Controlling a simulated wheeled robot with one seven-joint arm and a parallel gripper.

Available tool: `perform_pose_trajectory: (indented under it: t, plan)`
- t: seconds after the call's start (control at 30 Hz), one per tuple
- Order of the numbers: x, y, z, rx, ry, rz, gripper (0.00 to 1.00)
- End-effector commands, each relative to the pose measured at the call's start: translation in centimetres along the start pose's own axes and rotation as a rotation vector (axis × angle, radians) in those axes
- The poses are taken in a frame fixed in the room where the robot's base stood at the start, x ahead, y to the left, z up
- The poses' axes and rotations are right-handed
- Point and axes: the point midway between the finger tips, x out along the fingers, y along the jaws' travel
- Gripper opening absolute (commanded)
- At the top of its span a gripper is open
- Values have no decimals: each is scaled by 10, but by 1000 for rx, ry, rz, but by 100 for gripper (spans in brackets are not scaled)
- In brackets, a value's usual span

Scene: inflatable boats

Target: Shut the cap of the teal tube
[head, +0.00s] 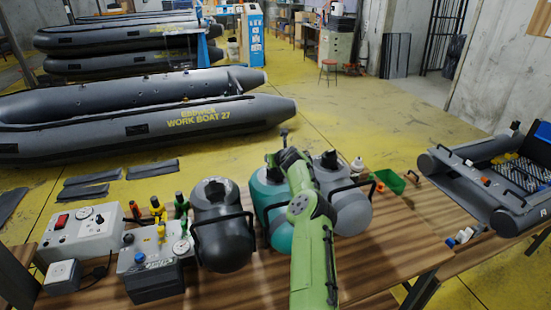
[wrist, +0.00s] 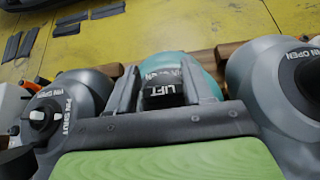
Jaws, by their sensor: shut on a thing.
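The teal tube (head: 271,213) stands on the wooden table, partly hidden by my green arm in the head view. In the wrist view its teal top (wrist: 207,82) shows behind my gripper (wrist: 160,76). A dark cap (wrist: 163,96) with upside-down "LIFT" lettering sits between my two fingers, which are closed on its sides. The cap lies against the top of the teal tube. Whether it is fully seated cannot be told, as my gripper hides its lower edge. In the head view my gripper (head: 285,152) is over the tube's top, its fingers hard to make out.
A black tube (head: 222,232) stands close on the left and a grey tube (head: 350,208) close on the right. Valve boxes (head: 152,262) stand further left. A green tray (head: 391,181) and a small boat model (head: 478,185) are to the right. Table space before the tray is clear.

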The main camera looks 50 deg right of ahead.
Motion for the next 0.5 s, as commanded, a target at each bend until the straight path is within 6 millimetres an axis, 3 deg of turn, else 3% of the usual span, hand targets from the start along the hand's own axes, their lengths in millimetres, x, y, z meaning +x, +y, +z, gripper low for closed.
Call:
perform_pose_trajectory:
  t: [0.03, 0.37, 0.5]
  plan:
    - [0, 2, 10, -3, -26, -2, 0]
    - [5, 1, 7, -4, -22, -2, 0]
    - [6, 1, 4, -3, -16, -1, 22]
